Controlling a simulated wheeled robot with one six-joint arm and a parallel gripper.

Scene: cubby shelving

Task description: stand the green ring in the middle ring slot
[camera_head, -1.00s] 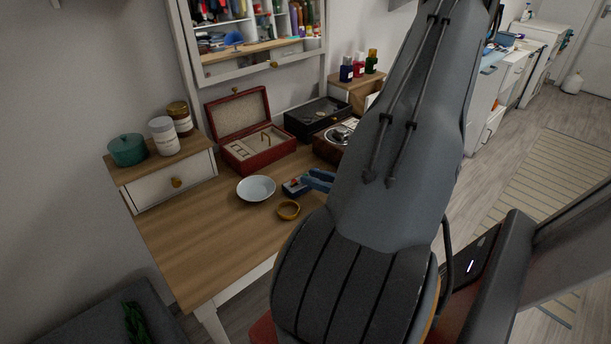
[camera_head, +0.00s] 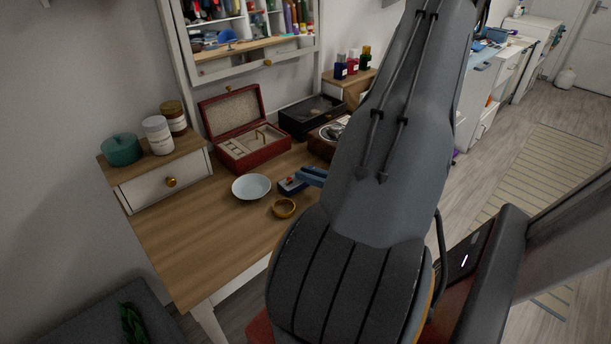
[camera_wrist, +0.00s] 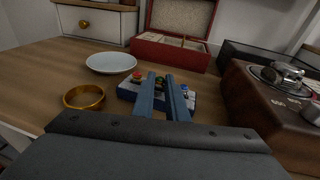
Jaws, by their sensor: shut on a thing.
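My gripper (camera_wrist: 161,80) points away from me, low over a small blue tray (camera_wrist: 125,90). Its two blue fingers close around a small green ring (camera_wrist: 160,83), which shows between their tips. The ring's lower part is hidden, and I cannot tell whether it touches the tray. A red stone (camera_wrist: 137,75) and a blue-white piece (camera_wrist: 185,90) sit on the tray to either side. The open red jewelry box (camera_head: 262,155) stands behind, with cream slots inside. Its front wall also shows in the wrist view (camera_wrist: 170,55). In the head view my gripper (camera_head: 300,176) is partly hidden by my arm.
A pale dish (camera_wrist: 111,62) lies left of the tray, and a gold bangle (camera_wrist: 84,97) lies nearer. A brown wooden box with metal parts (camera_wrist: 265,105) stands close at right. A black case (camera_head: 312,115) sits behind. The table's left front is clear.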

